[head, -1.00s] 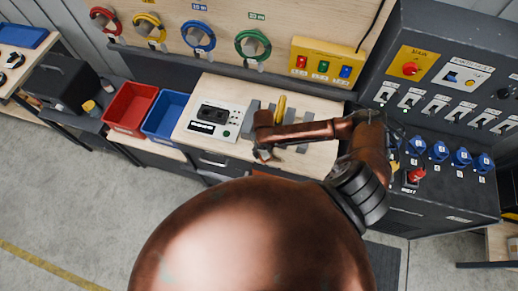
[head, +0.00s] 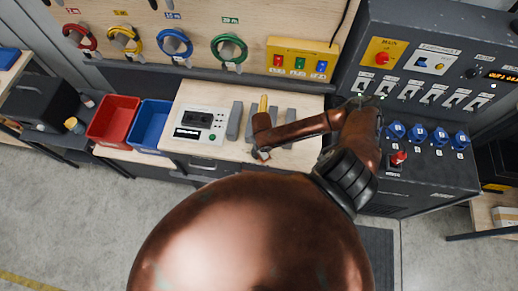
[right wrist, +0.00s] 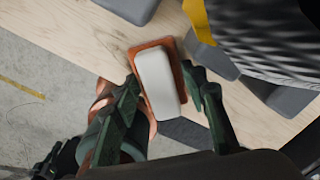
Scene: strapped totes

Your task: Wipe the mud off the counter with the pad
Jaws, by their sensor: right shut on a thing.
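My right gripper (right wrist: 165,95) is shut on the pad (right wrist: 155,80), a white block with an orange-brown base, with one dark green finger on each side. In the head view, my right gripper (head: 262,153) is small and partly hidden by my arm, low at the front edge of the wooden counter (head: 225,152). The wrist view shows the pad over or on the pale wood of the counter (right wrist: 85,35); I cannot tell whether it touches. I can make out no mud in either view.
Grey blocks (head: 235,120) and a yellow upright piece (head: 264,103) stand behind the gripper. A white device (head: 200,125) sits left of them. Red (head: 113,118) and blue (head: 152,125) bins stand further left. A dark switch cabinet (head: 430,100) rises at the right.

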